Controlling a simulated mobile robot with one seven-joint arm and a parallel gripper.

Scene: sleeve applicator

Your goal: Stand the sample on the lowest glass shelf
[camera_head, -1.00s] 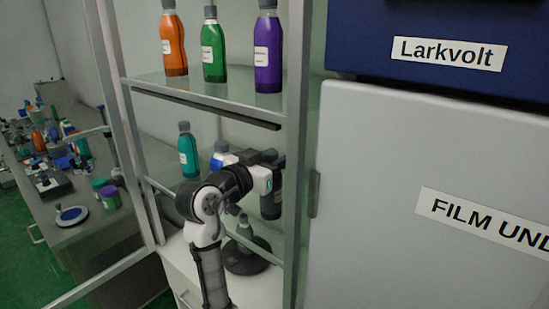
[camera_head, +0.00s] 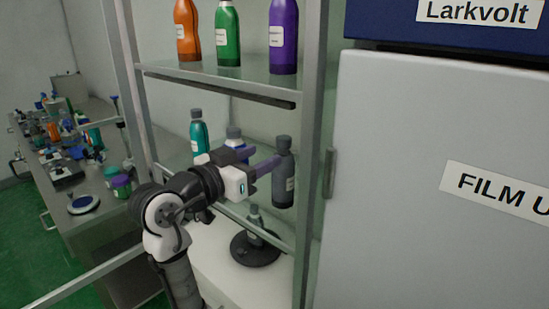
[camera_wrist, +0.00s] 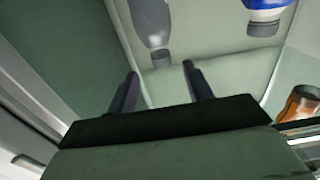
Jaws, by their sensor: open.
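The grey bottle (camera_head: 284,175), which I take to be the sample, stands upright at the right of the lowest glass shelf (camera_head: 274,239), behind its front rail. My gripper (camera_head: 266,156) is open and empty, in front and to the left of the bottle's upper part. In the wrist view, the grey bottle (camera_wrist: 153,27) lies beyond and between the two dark fingers of my gripper (camera_wrist: 160,68), with a gap to their tips.
A teal bottle (camera_head: 198,133) and a blue-and-white bottle (camera_head: 235,140) share the shelf to the left. Orange, green and purple bottles stand on the shelf above. A grey flask (camera_head: 255,222) on a black round base stands below. A metal post (camera_head: 312,150) is close right.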

